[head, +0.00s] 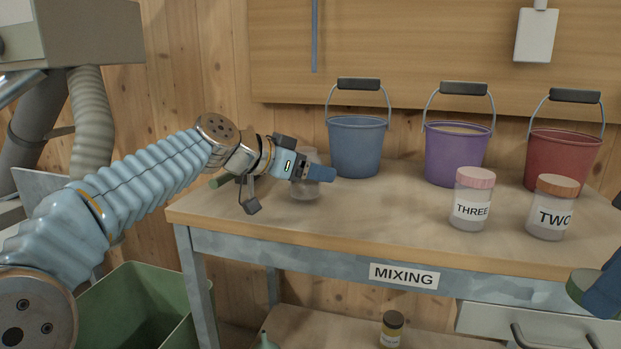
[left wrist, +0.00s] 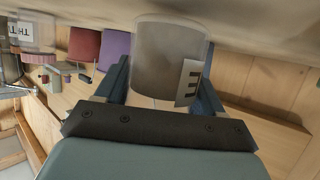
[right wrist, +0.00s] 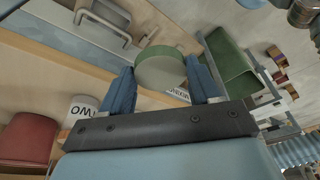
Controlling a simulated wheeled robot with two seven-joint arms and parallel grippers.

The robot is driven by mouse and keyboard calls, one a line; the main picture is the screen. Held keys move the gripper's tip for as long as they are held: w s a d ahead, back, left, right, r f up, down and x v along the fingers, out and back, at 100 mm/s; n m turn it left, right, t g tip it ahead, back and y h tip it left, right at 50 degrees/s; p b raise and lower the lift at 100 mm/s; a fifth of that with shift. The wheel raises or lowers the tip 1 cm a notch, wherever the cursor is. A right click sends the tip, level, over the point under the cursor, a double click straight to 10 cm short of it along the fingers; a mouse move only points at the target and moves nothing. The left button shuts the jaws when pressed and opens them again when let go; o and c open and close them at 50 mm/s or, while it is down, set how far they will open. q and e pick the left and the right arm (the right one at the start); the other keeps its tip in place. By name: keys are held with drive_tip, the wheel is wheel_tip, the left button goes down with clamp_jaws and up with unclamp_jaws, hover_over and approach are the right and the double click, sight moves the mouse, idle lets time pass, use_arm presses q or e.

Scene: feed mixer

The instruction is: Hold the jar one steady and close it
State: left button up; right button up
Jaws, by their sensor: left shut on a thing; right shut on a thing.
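Jar one (head: 306,190) is a clear, greyish jar at the left end of the mixing bench, partly hidden by my left gripper (head: 319,173). In the left wrist view the jar (left wrist: 165,55) sits between the blue fingers, with an "E" showing on its label. My left gripper is shut on it. A round green lid (right wrist: 160,68) is between the fingers of my right gripper (right wrist: 162,88), which is shut on it. In the head view the lid (head: 578,287) shows at the right edge, in front of the bench and apart from the jar.
Jar three (head: 471,212) with a pink lid and jar two (head: 549,219) with an orange-brown lid stand on the bench (head: 370,225). Blue (head: 356,148), purple (head: 453,158) and red (head: 563,160) buckets stand behind. The bench between jar one and jar three is clear.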

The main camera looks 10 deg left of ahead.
use_arm(q)
drive_tip(key=shift+f, duration=0.6)
drive_tip(key=shift+s+f, duration=0.1)
drive_tip(key=shift+f, duration=0.1)
drive_tip(key=o, duration=1.5)
drive_tip(key=shift+r, duration=0.1)
drive_tip(key=shift+r, duration=0.2)
drive_tip(key=v, duration=1.2)
drive_tip(key=shift+f+b, duration=0.2)
drive_tip(key=shift+b, duration=0.1)
